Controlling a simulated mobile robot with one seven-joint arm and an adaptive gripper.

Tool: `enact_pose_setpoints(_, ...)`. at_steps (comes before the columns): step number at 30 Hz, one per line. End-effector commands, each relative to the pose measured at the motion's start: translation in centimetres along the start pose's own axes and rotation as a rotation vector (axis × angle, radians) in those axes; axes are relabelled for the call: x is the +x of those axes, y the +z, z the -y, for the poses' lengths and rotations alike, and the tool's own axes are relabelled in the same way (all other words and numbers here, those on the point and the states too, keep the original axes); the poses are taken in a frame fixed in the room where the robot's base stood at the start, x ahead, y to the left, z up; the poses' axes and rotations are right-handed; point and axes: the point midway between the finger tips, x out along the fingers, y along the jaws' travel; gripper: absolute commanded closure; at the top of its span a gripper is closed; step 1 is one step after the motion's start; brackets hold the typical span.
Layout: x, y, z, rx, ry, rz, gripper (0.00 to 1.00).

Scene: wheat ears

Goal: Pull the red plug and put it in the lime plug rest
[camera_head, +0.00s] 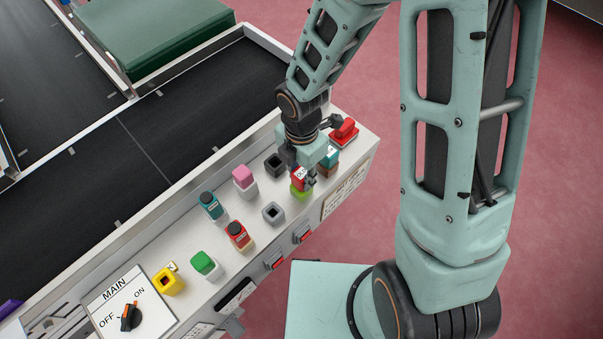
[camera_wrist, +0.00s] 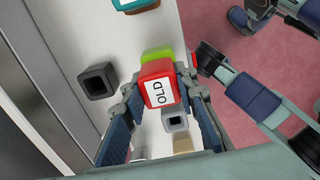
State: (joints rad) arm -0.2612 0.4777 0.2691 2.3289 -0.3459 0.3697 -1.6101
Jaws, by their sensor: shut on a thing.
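My gripper (camera_head: 301,181) is shut on a red plug (camera_head: 298,178), which also shows in the wrist view (camera_wrist: 158,85) with a white label reading OLD. The lime plug rest (camera_head: 301,193) is right below the red plug in the head view. In the wrist view a lime edge (camera_wrist: 157,53) shows just beyond the plug, which hides most of the rest. I cannot tell whether the plug is seated in the rest or just above it.
An empty light grey socket (camera_head: 272,212) and a dark socket (camera_head: 275,164) are near my gripper. A teal-topped block (camera_head: 329,158) and a red switch (camera_head: 343,131) stand close on the right. Pink (camera_head: 243,175), teal (camera_head: 210,204), green (camera_head: 205,263) and yellow (camera_head: 168,283) pieces stand left.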

Motion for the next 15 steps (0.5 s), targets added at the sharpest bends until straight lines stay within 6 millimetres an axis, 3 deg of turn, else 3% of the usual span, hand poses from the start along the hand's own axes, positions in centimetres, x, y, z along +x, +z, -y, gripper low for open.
enact_pose_setpoints(14, 1.6, 0.0, 0.0, 0.002, 0.000, 0.000, 1.00)
enact_pose_setpoints(15, 1.4, 0.0, 0.0, 0.001, 0.000, 0.000, 0.69)
